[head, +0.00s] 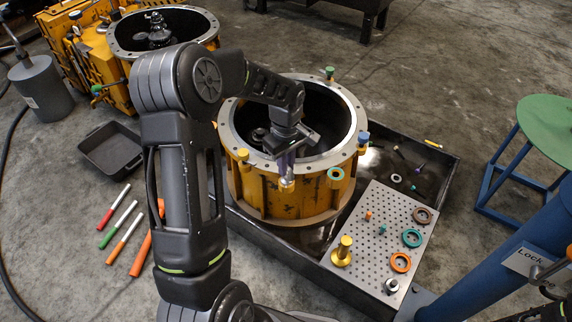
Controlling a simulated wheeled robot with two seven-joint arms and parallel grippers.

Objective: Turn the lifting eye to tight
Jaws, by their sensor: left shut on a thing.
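The yellow drum-like housing (300,208) stands upright in a black tray, its pale round flange facing up. My left gripper (286,160) reaches over the near side of the flange. A teal ring (335,174) sits at the rim just to the right.
A perforated plate (365,231) at the right holds rings and a yellow post (343,251). Colored caps stand around the flange. The black tray (445,165) has a raised rim. A blue column (490,275) stands at lower right, a green-topped stool (548,125) behind. Colored markers (118,230) lie left.

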